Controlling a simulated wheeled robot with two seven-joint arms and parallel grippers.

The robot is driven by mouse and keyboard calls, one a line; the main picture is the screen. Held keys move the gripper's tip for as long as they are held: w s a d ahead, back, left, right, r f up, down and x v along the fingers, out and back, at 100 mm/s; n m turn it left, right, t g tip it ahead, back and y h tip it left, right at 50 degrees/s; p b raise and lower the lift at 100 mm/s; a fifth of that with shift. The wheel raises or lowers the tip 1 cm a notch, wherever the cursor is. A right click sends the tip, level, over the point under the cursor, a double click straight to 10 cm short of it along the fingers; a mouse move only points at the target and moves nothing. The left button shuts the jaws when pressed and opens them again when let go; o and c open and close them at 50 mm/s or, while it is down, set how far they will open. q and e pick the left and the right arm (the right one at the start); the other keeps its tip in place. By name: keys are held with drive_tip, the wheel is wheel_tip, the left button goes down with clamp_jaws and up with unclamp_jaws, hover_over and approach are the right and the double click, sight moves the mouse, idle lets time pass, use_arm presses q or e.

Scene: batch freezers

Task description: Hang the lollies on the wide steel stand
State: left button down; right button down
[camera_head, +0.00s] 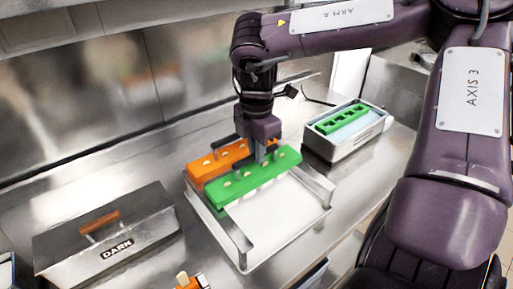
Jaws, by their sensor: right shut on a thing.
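The wide steel stand (240,245) is a low frame with raised side rails and a white bottom, in the middle of the bench. An orange bar with pale round stick ends along its top (204,168) lies across its back end. A green bar with similar pale ends (228,190) lies just in front of it, with pale lolly shapes partly showing below. My right gripper (262,155) is shut on the green bar near its middle, from above. I cannot tell whether the green bar rests on the rails. My left gripper is not in view.
A steel tub (345,150) with a green slotted frame (343,118) stands at the back right. A lidded steel box marked DARK (105,240) stands at the left. A small orange piece (188,283) is cut off at the bottom edge. The stand's front part is empty.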

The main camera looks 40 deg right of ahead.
drive_tip(key=shift+f, duration=0.2)
idle(0.4)
idle(0.3)
drive_tip(key=c, duration=1.3)
unclamp_jaws()
drive_tip(key=shift+c, duration=0.2)
drive_tip(key=shift+r+b, duration=0.35)
drive_tip(key=shift+r, duration=0.1)
wheel_tip(320, 180, up, 7)
drive_tip(key=shift+b, duration=0.35)
